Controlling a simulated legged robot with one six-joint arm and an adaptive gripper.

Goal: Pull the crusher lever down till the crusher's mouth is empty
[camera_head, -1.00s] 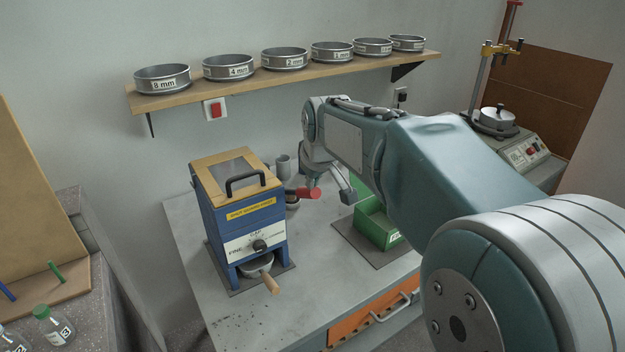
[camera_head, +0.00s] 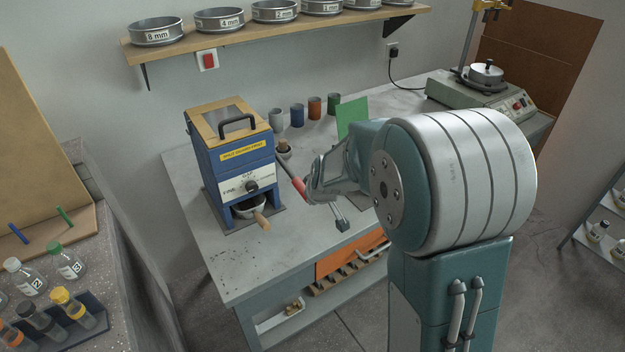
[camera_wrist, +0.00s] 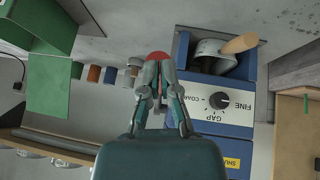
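The crusher (camera_head: 232,165) is a blue box on the bench with a black handle on its top plate; its mouth's contents cannot be seen. Its lever (camera_head: 287,171) slopes down to the right from the crusher's side and ends in a red grip (camera_head: 299,187). My gripper (camera_head: 306,191) is at that grip. In the wrist view my gripper's fingers (camera_wrist: 161,62) are close together on the red grip (camera_wrist: 160,55). A pan (camera_head: 247,208) with a wooden handle sits under the crusher, with dark material in it. The crusher's dial face also shows in the wrist view (camera_wrist: 222,115).
Several cups, including a grey one (camera_head: 277,118) and a blue one (camera_head: 297,115), stand behind the lever. A green panel (camera_head: 352,118) is behind my arm. A shelf (camera_head: 270,35) with sieves hangs above. The bench front (camera_head: 285,240) is mostly clear. Bottles (camera_head: 66,262) stand at left.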

